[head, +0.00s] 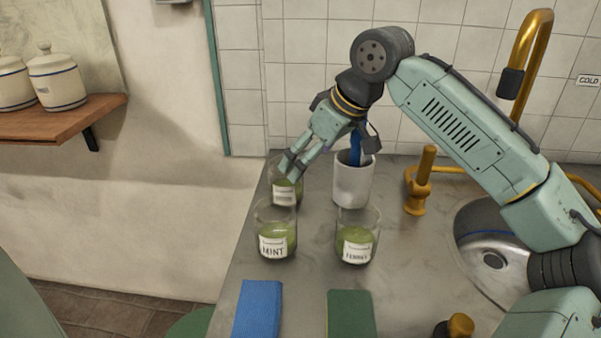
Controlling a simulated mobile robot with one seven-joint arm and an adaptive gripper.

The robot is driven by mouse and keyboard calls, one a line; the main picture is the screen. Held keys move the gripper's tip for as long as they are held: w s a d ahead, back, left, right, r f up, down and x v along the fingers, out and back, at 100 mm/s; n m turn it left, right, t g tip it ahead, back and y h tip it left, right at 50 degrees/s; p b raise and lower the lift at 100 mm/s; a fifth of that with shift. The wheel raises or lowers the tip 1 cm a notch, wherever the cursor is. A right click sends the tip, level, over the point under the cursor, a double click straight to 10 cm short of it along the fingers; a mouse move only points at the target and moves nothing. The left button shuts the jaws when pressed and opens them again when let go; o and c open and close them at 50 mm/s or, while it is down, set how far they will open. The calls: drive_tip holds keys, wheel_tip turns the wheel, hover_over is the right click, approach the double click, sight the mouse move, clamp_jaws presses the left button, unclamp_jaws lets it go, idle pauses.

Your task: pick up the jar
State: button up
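Three clear glass jars with green contents and white labels stand upright on the grey counter. The near left jar (276,236) reads "MINT". The near right jar (357,246) has a label that seems to read "FENNEL". The far left jar (286,192) has a label too small to read. My gripper (288,168) points down and left, with its fingertips at the mouth of the far left jar and overlapping its rim in the picture. I cannot tell whether the fingers touch that jar or how wide they are apart.
A white cup (352,186) with a blue item in it stands just right of the far jar. A brass tap handle (420,185) and a round sink (492,258) are further right. Blue (258,306) and green (350,314) blocks lie in front. White canisters (57,80) stand on a wooden shelf.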

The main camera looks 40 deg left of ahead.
sight(286, 185)
drive_tip(key=x, duration=0.5)
drive_tip(key=shift+s+a+f+p, duration=0.1)
drive_tip(key=shift+s+p, duration=0.1)
drive_tip(key=shift+p, duration=0.1)
drive_tip(key=shift+a+p+x, duration=0.2)
drive_tip(key=shift+p+x, duration=0.5)
drive_tip(key=shift+x, duration=1.95)
drive_tip(key=shift+s, duration=0.1)
drive_tip(key=shift+c, duration=0.4)
drive_tip(key=c, duration=1.3)
